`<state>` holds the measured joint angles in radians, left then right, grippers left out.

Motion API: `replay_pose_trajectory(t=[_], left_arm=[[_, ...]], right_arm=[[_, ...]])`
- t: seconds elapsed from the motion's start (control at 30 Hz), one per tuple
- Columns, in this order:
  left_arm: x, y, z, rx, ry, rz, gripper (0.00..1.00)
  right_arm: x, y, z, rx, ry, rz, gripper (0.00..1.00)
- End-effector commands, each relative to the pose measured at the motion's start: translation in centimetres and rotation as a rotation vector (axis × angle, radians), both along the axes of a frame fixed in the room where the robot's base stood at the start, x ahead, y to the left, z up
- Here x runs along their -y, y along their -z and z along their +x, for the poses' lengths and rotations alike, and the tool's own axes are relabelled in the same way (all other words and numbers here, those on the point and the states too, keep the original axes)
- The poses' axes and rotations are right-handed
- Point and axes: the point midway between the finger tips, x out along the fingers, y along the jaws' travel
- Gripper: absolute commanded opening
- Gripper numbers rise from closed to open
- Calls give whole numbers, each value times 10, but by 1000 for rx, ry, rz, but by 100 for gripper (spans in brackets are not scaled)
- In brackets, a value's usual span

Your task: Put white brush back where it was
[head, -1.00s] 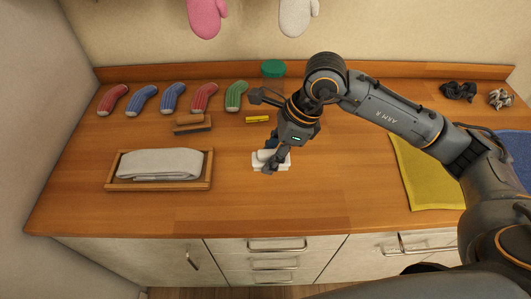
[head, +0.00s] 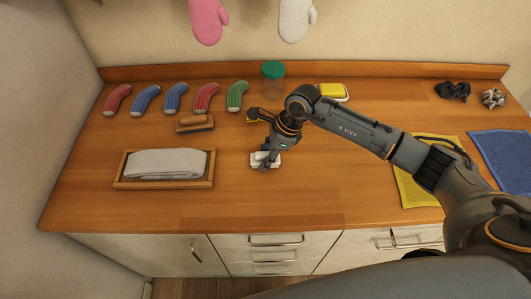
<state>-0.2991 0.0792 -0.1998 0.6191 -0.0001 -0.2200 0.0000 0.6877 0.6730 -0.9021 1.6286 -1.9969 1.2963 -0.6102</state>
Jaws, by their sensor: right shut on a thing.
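The white brush (head: 274,164) is at the middle of the wooden counter, right of the wooden tray. My right gripper (head: 266,159) points down over it and is shut on it, covering part of its top. The brush is at or very close to the counter surface; I cannot tell whether it touches. A brown wooden brush (head: 195,124) lies further back and to the left. My left gripper is not in view.
A wooden tray (head: 165,185) with a folded grey cloth stands at left. Several socks (head: 175,97) line the back left, near a green-lidded jar (head: 273,76). A yellow sponge (head: 331,90) sits behind my arm. Yellow (head: 411,185) and blue (head: 503,158) cloths lie right. The front middle is clear.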

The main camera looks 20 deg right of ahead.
Motion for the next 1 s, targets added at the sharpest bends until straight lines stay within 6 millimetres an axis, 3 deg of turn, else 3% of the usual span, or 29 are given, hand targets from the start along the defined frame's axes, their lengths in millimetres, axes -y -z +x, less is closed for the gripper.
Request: replay_pose_trajectory(t=[0.2,0.23,0.33,0.77,1.0], left_arm=[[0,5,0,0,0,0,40],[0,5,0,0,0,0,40],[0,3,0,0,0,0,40],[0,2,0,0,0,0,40],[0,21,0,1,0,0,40]], right_arm=[[0,4,0,1,0,0,7],[0,3,0,1,0,0,38],[0,2,0,1,1,0,59],[2,-4,1,2,2,-1,59],[20,-44,-4,7,2,-3,59]])
